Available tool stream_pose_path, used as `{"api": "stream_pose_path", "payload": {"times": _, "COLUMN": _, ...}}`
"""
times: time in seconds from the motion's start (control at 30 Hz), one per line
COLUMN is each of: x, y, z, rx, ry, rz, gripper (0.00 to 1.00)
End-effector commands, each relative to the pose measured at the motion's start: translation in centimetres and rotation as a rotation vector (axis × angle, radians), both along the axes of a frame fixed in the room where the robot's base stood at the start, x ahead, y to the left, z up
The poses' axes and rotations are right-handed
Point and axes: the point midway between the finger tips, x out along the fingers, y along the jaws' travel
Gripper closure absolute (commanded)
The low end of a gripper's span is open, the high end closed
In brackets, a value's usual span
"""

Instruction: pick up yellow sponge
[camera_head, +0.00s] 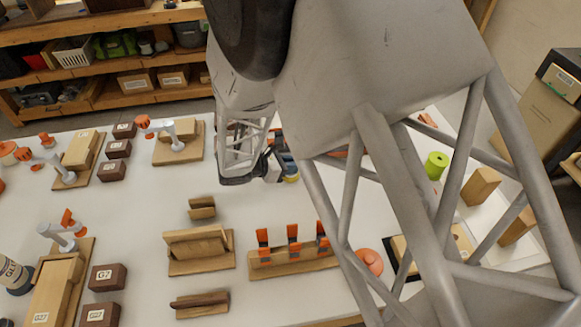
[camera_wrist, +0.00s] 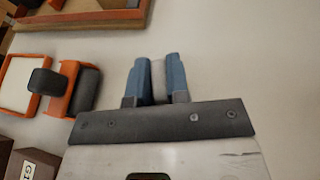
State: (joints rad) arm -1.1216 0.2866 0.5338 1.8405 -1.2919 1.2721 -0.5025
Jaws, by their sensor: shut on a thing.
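My gripper (camera_head: 287,170) is over the middle of the white table, partly covered by my own arm in the head view. In the wrist view its two blue fingers (camera_wrist: 157,75) are close together with a narrow pale grey thing between them. In the head view a small yellow patch, the yellow sponge (camera_head: 291,179), shows at the fingertips. Most of the sponge is hidden by the fingers. I cannot tell whether it touches the table.
Wooden holders (camera_head: 200,250) and a rack with orange-and-black clips (camera_head: 293,258) stand in front. A green cylinder (camera_head: 436,165) is at right. An orange-framed item (camera_wrist: 72,88) and a wooden tray (camera_wrist: 95,20) show in the wrist view.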

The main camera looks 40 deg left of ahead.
Motion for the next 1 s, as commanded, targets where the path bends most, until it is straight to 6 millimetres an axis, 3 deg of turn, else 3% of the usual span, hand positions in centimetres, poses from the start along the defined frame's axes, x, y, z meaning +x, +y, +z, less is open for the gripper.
{"api": "stream_pose_path", "payload": {"times": 0.6, "x": 0.0, "y": 0.0, "z": 8.1, "rx": 0.002, "ry": -0.001, "rz": 0.0, "gripper": 1.0}}
{"api": "stream_pose_path", "payload": {"times": 1.0, "x": 0.0, "y": 0.0, "z": 9.1, "rx": 0.001, "ry": 0.0, "rz": 0.0, "gripper": 1.0}}
